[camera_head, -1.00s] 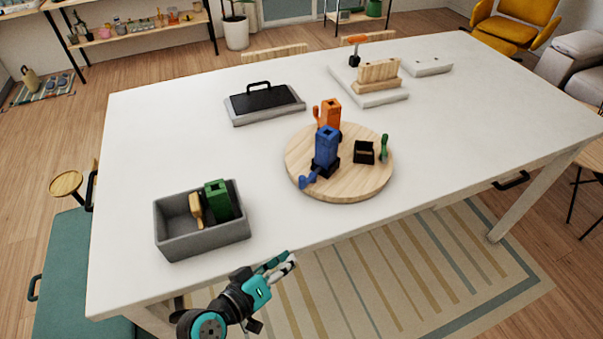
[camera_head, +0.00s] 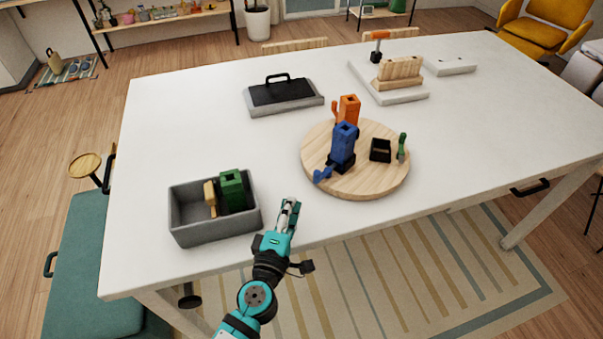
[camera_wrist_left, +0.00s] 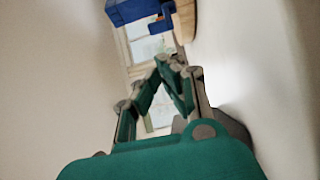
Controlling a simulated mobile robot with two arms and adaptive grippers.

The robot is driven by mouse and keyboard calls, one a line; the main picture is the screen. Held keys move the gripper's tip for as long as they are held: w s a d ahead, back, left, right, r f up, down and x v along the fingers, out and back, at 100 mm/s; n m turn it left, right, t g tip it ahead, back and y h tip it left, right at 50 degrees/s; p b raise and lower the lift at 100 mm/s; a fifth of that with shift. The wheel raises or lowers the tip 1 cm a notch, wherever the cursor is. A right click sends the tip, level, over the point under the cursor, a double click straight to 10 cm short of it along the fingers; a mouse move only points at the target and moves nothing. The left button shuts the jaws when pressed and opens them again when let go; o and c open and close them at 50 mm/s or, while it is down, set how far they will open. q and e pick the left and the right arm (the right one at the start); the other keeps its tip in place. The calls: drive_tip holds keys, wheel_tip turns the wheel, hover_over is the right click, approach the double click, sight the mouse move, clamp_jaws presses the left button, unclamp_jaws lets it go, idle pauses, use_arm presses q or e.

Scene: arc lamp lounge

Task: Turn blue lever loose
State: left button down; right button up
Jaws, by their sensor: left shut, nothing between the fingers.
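The blue block tower (camera_head: 343,147) stands upright in a black base on the round wooden board. Its blue lever (camera_head: 323,175) sticks out low at its front left, over the board's edge. My left gripper (camera_head: 291,203) is shut and empty, at the table's front edge, left of and nearer than the lever, apart from it. In the left wrist view the gripper (camera_wrist_left: 170,62) shows its fingertips together, and the blue tower (camera_wrist_left: 138,10) shows at the top, partly cut off. My right gripper is not in view.
The round board (camera_head: 385,187) also bears an orange tower (camera_head: 348,108), an empty black base (camera_head: 380,150) and a green lever (camera_head: 402,147). A grey bin (camera_head: 213,230) with a green block (camera_head: 232,188) stands at left. A black-topped tray (camera_head: 284,96) lies behind.

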sight(326, 171)
use_arm(q)
drive_tip(key=x, duration=1)
idle(0.3)
